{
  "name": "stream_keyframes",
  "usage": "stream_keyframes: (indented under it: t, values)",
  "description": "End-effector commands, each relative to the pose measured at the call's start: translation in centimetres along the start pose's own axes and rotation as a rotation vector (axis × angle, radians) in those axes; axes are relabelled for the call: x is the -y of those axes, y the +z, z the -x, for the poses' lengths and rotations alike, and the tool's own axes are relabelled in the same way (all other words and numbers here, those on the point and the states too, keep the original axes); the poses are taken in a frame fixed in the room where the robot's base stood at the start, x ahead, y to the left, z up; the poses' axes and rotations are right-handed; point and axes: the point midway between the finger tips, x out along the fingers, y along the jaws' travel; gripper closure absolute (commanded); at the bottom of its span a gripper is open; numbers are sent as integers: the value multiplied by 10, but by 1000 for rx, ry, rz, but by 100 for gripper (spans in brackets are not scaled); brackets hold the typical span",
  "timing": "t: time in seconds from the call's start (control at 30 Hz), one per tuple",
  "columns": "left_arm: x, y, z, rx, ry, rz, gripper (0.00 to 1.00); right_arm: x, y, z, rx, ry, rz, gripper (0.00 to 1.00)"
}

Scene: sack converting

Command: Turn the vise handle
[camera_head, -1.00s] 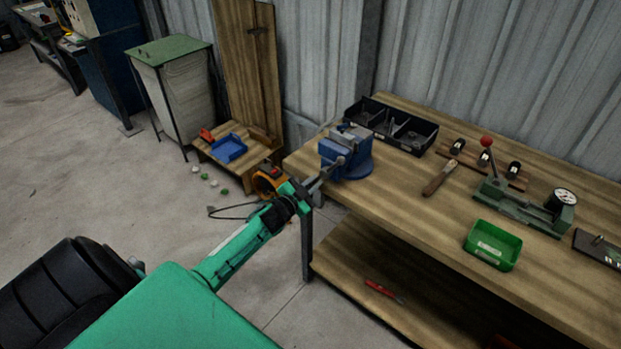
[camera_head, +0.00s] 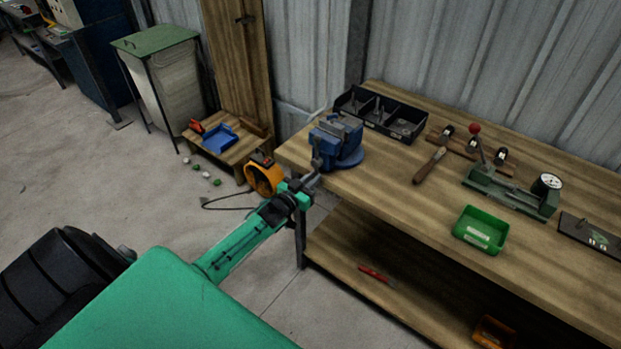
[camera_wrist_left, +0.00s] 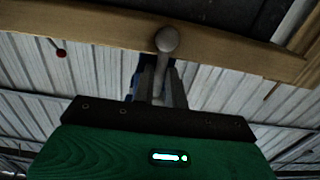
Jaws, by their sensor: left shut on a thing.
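The blue vise (camera_head: 338,141) stands on the near left corner of the wooden workbench. Its grey handle (camera_head: 317,155) hangs at the vise's front left side. My left gripper (camera_head: 313,180) is at the lower part of this handle, just off the bench edge, and is shut on it. In the left wrist view the handle (camera_wrist_left: 166,42) shows as a rounded knob with a bar running down between the fingers of my left gripper (camera_wrist_left: 160,88). The exact contact is partly hidden by the gripper body. My right gripper is not in view.
The workbench (camera_head: 400,205) carries a black bin (camera_head: 380,118), a file (camera_head: 430,165), a green press (camera_head: 505,190) and a green tray (camera_head: 480,229). An orange round object (camera_head: 263,178) is behind my left wrist.

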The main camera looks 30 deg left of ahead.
Motion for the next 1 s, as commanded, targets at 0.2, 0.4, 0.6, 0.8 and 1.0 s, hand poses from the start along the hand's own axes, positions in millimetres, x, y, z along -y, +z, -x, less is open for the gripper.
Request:
stream_keyframes:
  t: [0.2,0.4,0.6,0.8,1.0]
  values:
    - [0,-2,-1,-3,0,7,100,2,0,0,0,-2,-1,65]
    - [0,-2,-1,-3,0,6,100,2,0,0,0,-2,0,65]
    - [0,-2,-1,-3,0,5,65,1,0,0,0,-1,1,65]
    - [0,-1,0,-1,0,5,65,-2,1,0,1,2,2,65]
    - [0,1,14,-1,0,5,65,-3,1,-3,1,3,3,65]
